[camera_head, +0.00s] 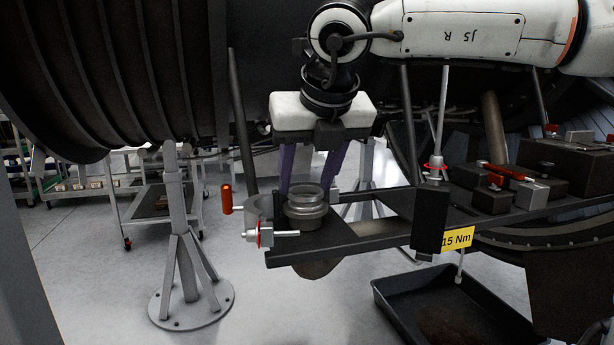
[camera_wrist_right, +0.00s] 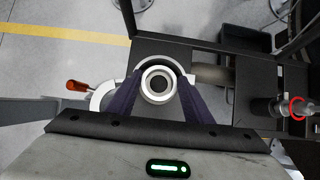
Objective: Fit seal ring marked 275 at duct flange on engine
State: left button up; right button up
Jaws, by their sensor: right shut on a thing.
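My right gripper (camera_head: 307,186) reaches down from above to the duct flange (camera_head: 306,222) on a dark bracket plate. In the right wrist view its two purple fingers (camera_wrist_right: 158,84) are shut on a pale grey ring, which I take for the seal ring (camera_wrist_right: 157,97). The ring sits at the flange mouth, around a dark round opening; whether it is fully seated cannot be told. No 275 mark is readable. A grey curved clamp (camera_head: 258,207) with a red handle (camera_head: 227,198) stands swung out left of the flange. My left gripper is not in view.
A threaded clamp end with a red band (camera_head: 265,234) juts out at the plate's front left. A tool with a red ring (camera_head: 435,167) and dark blocks (camera_head: 490,195) stand right. A yellow "15 Nm" tag (camera_head: 457,239) hangs there. A black tray (camera_head: 410,307) lies below.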

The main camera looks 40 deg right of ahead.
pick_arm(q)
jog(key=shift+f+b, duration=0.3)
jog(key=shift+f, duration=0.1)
pick_arm(e)
jog(key=shift+f, duration=0.3)
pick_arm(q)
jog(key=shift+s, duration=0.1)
pick_arm(e)
jog(key=o, duration=1.2)
jog(key=shift+f, duration=0.1)
jog(key=shift+o, duration=0.3)
jog(key=v, duration=0.3)
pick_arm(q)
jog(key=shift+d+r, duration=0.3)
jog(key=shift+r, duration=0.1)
pick_arm(e)
jog(key=v, duration=0.7)
jog(key=shift+r, duration=0.3)
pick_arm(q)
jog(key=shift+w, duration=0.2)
pick_arm(e)
jog(key=shift+s+a, duration=0.1)
